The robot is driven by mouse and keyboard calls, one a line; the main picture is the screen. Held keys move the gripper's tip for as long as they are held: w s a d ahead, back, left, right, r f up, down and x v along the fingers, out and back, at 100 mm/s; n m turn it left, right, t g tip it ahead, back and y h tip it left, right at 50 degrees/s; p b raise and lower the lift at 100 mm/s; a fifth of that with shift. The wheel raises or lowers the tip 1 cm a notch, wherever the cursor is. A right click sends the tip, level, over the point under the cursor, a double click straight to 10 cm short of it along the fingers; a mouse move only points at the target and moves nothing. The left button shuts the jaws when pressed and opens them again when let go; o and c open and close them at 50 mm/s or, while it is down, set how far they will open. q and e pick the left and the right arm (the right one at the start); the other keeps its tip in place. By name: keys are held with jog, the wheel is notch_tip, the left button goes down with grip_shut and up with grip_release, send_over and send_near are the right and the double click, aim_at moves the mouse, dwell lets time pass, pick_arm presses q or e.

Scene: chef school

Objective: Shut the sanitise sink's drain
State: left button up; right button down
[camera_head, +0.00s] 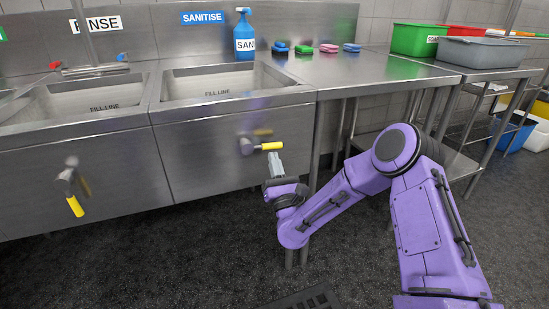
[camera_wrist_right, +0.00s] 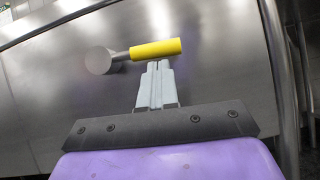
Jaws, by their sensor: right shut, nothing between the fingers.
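The sanitise sink (camera_head: 215,92) stands in the steel counter under a blue SANITISE sign (camera_head: 202,18). Its drain lever on the front panel has a yellow handle (camera_head: 271,146) lying level and pointing right. My right gripper (camera_head: 274,158) is shut and empty, just below the yellow handle. In the right wrist view the gripper tips (camera_wrist_right: 158,66) are at the lower edge of the yellow handle (camera_wrist_right: 155,49); I cannot tell whether they touch. The rinse sink's drain lever has a yellow handle (camera_head: 75,206) that hangs down. My left gripper is not in view.
A blue spray bottle (camera_head: 244,40) stands behind the sanitise sink. Several coloured brushes or scrubbers (camera_head: 328,48) lie on the right counter. Green (camera_head: 413,39) and grey (camera_head: 484,52) tubs stand farther right. A counter leg (camera_wrist_right: 278,80) is to the right of my gripper.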

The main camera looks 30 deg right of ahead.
jog(key=shift+r, duration=0.15)
jog(key=r+n, duration=0.1)
jog(key=r+n+y+p, duration=0.1)
jog(key=shift+w+d+r+n+y, duration=0.1)
jog(key=shift+d+n+y, duration=0.2)
jog(key=shift+d, duration=0.05)
jog(key=s+a+f+b, duration=0.2)
jog(key=s+f+b, duration=0.4)
jog(key=s+f, duration=0.3)
jog(key=shift+f, duration=0.85)
